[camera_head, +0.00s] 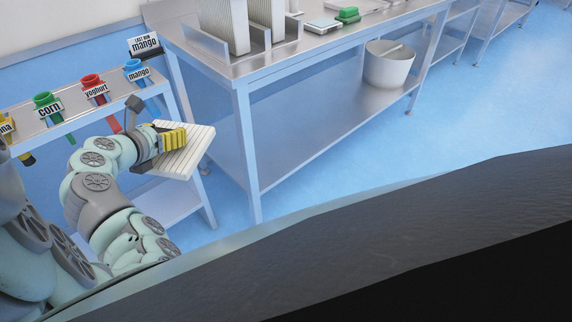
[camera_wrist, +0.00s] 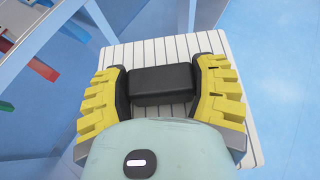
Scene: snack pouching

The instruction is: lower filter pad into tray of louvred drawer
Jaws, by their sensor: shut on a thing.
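The filter pad (camera_head: 192,156) is a white square panel with parallel ribs and a black block grip (camera_wrist: 163,85) on its face. My gripper (camera_head: 170,138) is shut on this black block, with a yellow ribbed finger on each side. The pad also shows in the wrist view (camera_wrist: 165,50), spreading beyond the fingers. In the head view it is held tilted in the air, left of the steel table's near leg. No louvred drawer or tray for the pad can be made out in either view.
A steel table (camera_head: 215,62) carries white ribbed panels (camera_head: 224,25) upright in a rack and a green-topped item (camera_head: 347,15). A white bucket (camera_head: 389,66) stands on its lower shelf. A rack of labelled coloured spouts (camera_head: 93,88) is at left. Blue floor is open right.

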